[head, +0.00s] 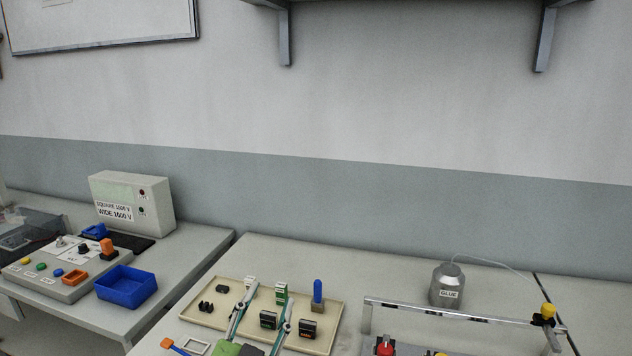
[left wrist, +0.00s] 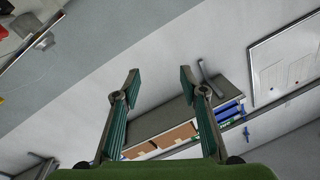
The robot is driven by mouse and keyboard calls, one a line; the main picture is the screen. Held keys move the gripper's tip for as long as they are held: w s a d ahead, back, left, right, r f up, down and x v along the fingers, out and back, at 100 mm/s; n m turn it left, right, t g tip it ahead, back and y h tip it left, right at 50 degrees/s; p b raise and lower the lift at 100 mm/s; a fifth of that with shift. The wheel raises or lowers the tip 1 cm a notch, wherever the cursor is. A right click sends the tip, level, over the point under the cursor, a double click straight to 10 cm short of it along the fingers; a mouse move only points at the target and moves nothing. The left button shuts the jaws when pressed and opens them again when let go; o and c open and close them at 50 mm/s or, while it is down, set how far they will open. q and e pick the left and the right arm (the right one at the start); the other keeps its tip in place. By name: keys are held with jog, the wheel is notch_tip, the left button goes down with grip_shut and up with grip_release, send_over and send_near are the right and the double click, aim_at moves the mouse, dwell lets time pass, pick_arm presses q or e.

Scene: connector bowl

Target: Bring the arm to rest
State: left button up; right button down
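My left gripper (head: 266,296) comes up from the bottom edge of the head view, its two green-lined fingers pointing up and apart. In the left wrist view its fingers (left wrist: 160,82) are spread with nothing held between them; wall, a shelf and a framed board show beyond. Whether the fingers touch the tray cannot be told. My right gripper is not in view.
On the left table are a blue bin (head: 126,287), a button panel (head: 62,277) and a meter box (head: 133,204). The table behind the tray is clear.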

pick_arm(q)
jog(key=s+a+f+n+g+y, duration=0.1)
jog(key=s+a+f+g, duration=0.25)
jog(key=f, duration=0.35)
jog(key=s+a+f+n+g+y, duration=0.1)
jog(key=s+a+f+n+g, duration=0.2)
jog(key=f, duration=0.4)
jog(key=s+a+f+g+y, duration=0.1)
jog(key=s+a+f+g, duration=0.15)
jog(key=s+f, duration=0.4)
jog(key=s+a+f+n+g, duration=0.1)
jog(key=s+a+f+g, duration=0.15)
jog(key=s+f, duration=0.4)
jog(key=s+a+f+g, duration=0.1)
jog(key=s+f+g, duration=0.3)
jog(key=s, duration=0.6)
notch_tip(320, 180, down, 24)
jog(key=s+a+f+g, duration=0.2)
jog(key=s+f, duration=1.6)
jog(key=shift+a+f, duration=0.2)
jog(key=shift+a, duration=0.1)
